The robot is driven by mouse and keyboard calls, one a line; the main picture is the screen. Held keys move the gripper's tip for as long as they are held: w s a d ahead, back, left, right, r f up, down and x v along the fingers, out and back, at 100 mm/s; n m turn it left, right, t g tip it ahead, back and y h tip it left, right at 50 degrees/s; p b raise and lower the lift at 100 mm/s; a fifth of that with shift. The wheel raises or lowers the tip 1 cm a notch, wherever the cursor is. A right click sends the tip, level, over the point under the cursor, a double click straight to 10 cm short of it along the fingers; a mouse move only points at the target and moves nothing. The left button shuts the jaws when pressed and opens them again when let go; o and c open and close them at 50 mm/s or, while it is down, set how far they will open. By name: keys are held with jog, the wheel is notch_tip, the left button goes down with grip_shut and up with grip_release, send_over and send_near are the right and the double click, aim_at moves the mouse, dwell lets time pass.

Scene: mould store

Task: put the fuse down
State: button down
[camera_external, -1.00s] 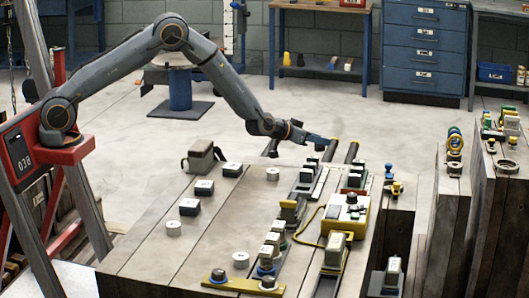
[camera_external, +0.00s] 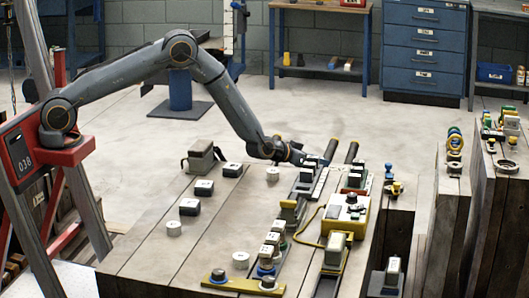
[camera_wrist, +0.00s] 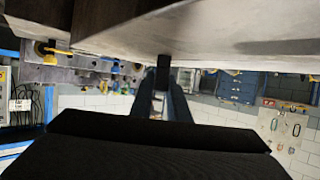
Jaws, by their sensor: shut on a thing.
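My gripper (camera_external: 318,161) is at the far end of the wooden bench, low beside the row of grey and white block-shaped parts. In the wrist view my gripper (camera_wrist: 162,88) points away, its fingers close together. They are shut on a small dark piece, which I take to be the fuse (camera_wrist: 163,68); only its dark end shows clearly. In the external view the fuse is too small to tell from the gripper and the parts around it. I cannot tell whether it touches a surface.
The bench (camera_external: 150,250) carries several dark blocks with white tops and round pale discs. A yellow box (camera_external: 345,218) with a cable stands right of the row. Two dark bars (camera_external: 352,152) stick out at the far edge. The bench's left middle has free room.

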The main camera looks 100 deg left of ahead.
jog(key=c, duration=1.7)
grip_release()
jog(key=shift+r, duration=0.15)
jog(key=p+v, duration=0.1)
jog(key=v, duration=1.1)
